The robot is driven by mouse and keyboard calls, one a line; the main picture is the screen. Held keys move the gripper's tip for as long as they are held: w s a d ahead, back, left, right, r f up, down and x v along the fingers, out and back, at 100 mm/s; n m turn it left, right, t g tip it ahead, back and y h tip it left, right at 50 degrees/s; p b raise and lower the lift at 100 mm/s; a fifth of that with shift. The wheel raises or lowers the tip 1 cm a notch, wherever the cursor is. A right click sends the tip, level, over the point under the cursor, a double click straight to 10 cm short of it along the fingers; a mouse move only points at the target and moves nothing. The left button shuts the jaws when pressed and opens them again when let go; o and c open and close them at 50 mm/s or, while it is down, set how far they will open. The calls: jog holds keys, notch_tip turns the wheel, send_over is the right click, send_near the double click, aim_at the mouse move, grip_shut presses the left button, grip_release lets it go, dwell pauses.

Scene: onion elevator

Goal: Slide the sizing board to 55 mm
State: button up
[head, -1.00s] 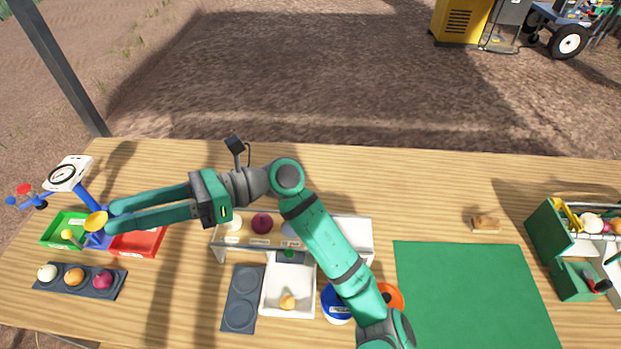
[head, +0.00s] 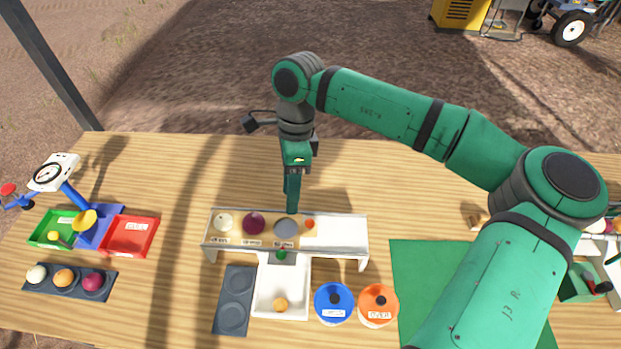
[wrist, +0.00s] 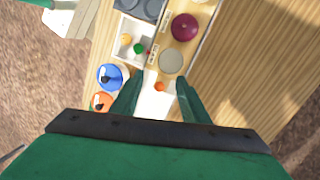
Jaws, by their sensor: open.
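The sizing board (head: 268,223) is a tan strip in a white raised frame (head: 338,232), with a whitish, a purple and a grey round spot in a row. Small labels under them are too small to read surely. A small orange knob (head: 309,224) sits at the board's right end. My gripper (head: 292,208) points down over the board, near the grey spot and knob. In the wrist view my gripper (wrist: 158,88) is open, its fingers apart with the knob (wrist: 159,86) between them in the picture. I cannot tell whether the fingers touch anything.
In front stand a white tray (head: 262,302) with a small onion, a grey two-well block (head: 234,300), and blue (head: 334,303) and orange (head: 378,305) round containers. Green and red (head: 129,236) trays and a dial scale (head: 54,172) are left. A green mat (head: 415,260) lies right.

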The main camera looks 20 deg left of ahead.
aim_at(310, 220)
jog(key=w+d+h, duration=0.1)
jog(key=w+d, duration=0.2)
jog(key=shift+t, duration=0.4)
jog(key=f, duration=0.3)
jog(key=s+d+f, duration=0.1)
jog(key=f, duration=0.2)
jog(key=s+f, duration=0.1)
jog(key=f, duration=0.2)
jog(key=shift+s+d+f, duration=0.1)
jog(key=shift+d+f, duration=0.05)
jog(key=shift+f, duration=0.2)
grip_shut()
jog(key=shift+w+d, duration=0.4)
jog(key=shift+d, duration=0.9)
jog(key=shift+w+d, duration=0.4)
jog(key=shift+d, duration=0.9)
jog(key=shift+w+d, duration=0.4)
jog(key=shift+d, duration=0.9)
jog(key=shift+o, duration=0.2)
grip_release()
jog(key=shift+r, duration=0.1)
